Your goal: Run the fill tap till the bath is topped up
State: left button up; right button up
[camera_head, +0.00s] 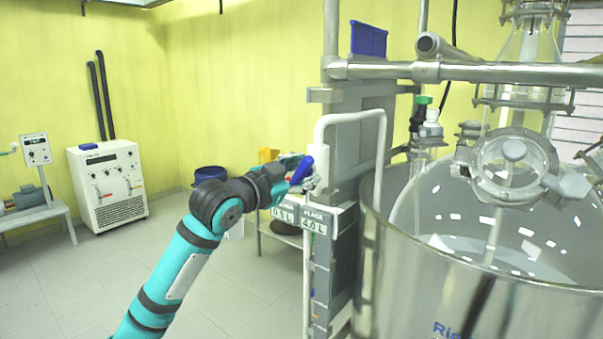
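The fill tap has a blue lever (302,170) on a white body beside the steel frame. My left gripper (292,166) is at the lever, seen from behind and small; whether its fingers are open or shut on it cannot be told. A white pipe (348,117) rises from the tap, bends over and comes down at the rim of the bath (400,262), a large steel vessel at the right. The water level in the bath is not clear. My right gripper is not in view.
A glass reactor (440,215) sits inside the bath, with a clamped lid and steel rails above. A white cabinet unit (108,182) stands by the back wall.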

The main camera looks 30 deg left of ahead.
pick_arm(q)
jog(key=s+a, duration=0.1)
jog(key=s, duration=1.1)
dwell(6.8)
